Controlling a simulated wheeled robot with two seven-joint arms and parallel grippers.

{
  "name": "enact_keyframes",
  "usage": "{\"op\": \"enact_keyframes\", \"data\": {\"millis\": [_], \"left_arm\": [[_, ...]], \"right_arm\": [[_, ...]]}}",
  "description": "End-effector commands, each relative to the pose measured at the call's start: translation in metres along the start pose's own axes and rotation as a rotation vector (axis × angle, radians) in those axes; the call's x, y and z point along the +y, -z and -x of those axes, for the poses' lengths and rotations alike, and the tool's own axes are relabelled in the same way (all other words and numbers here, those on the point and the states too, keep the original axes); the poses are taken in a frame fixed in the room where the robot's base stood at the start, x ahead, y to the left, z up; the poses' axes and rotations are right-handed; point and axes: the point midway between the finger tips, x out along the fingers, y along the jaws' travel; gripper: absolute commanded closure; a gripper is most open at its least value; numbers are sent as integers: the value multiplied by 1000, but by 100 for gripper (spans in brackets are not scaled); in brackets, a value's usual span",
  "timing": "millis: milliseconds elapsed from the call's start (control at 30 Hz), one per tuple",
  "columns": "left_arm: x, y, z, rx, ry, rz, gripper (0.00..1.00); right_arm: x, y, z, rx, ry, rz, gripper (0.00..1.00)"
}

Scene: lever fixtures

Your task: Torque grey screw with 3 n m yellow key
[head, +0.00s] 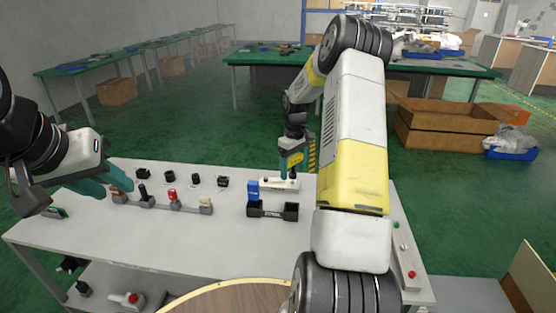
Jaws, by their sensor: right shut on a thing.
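My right gripper (291,160) reaches over the far part of the table, its teal fingers pointing down. A blue key (252,189) stands in the left part of a black holder (272,211); the rest of the holder looks empty. My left gripper (103,181) is at the left, its teal fingers apart and empty.
A row of lever fixtures (173,199) with black, red and beige handles stands left of the holder. Several black knobs (195,180) sit behind it. A strip with coloured buttons (405,247) lies at the right edge. The table's front left (130,235) is clear.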

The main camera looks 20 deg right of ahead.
Motion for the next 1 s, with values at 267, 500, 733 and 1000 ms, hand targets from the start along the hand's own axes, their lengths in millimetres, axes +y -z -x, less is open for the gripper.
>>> {"op": "enact_keyframes", "data": {"millis": [267,500,733,1000], "left_arm": [[0,0,0,0,0,0,64],[0,0,0,0,0,0,64],[0,0,0,0,0,0,64],[0,0,0,0,0,0,64]], "right_arm": [[0,0,0,0,0,0,88],[0,0,0,1,0,1,88],[0,0,-4,0,0,1,88],[0,0,-12,-1,0,1,88]]}}
